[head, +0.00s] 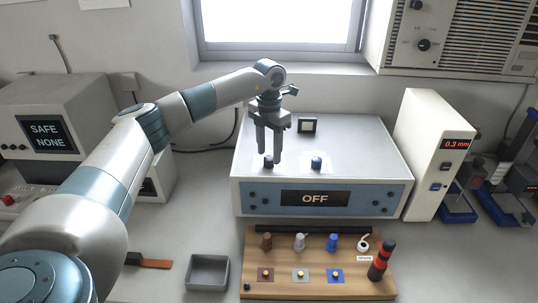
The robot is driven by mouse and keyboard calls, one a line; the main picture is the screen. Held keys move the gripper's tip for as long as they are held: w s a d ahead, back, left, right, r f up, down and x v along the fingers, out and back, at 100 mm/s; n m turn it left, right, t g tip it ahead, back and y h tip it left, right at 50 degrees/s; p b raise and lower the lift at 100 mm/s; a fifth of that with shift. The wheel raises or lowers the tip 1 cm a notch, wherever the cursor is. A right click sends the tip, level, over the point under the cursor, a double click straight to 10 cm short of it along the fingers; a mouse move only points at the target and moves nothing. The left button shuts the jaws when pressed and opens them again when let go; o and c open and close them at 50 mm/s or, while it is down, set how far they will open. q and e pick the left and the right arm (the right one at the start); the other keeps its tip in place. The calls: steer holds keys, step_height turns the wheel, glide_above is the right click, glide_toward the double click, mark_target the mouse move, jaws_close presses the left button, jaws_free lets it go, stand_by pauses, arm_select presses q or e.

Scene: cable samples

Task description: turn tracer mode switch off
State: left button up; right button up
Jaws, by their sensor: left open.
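A pale box (385,148) with a blue front stands at the middle of the bench. Its dark front display (315,198) reads OFF. On its top are a dark knob-like post (268,162), a blue post (316,163) and a small black square piece (307,125) that looks like a switch; I cannot read any label on it. My left gripper (269,152) points down over the box top, open, its fingers close around or just above the dark post. I cannot tell whether they touch it. The right gripper is not in view.
A wooden board (300,289) with coloured pegs and a black-red tool (381,260) lies in front of the box. A grey tray (207,272) sits left of it. A white unit (428,150) reading 0.3 mm stands right. A grey device (45,135) reads SAFE NONE.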

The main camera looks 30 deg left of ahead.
arm_select(q)
step_height(320, 180, up, 10)
steer(key=f+b, duration=0.1)
steer(key=b, duration=0.2)
step_height(320, 180, up, 7)
glide_above(269, 158)
steer(key=shift+w+f+b, duration=0.1)
steer(key=shift+b, duration=0.35)
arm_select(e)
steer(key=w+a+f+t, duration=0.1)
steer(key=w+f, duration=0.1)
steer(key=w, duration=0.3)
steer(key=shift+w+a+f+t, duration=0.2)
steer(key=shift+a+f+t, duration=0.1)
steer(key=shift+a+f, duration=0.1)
arm_select(q)
steer(key=shift+a, duration=0.1)
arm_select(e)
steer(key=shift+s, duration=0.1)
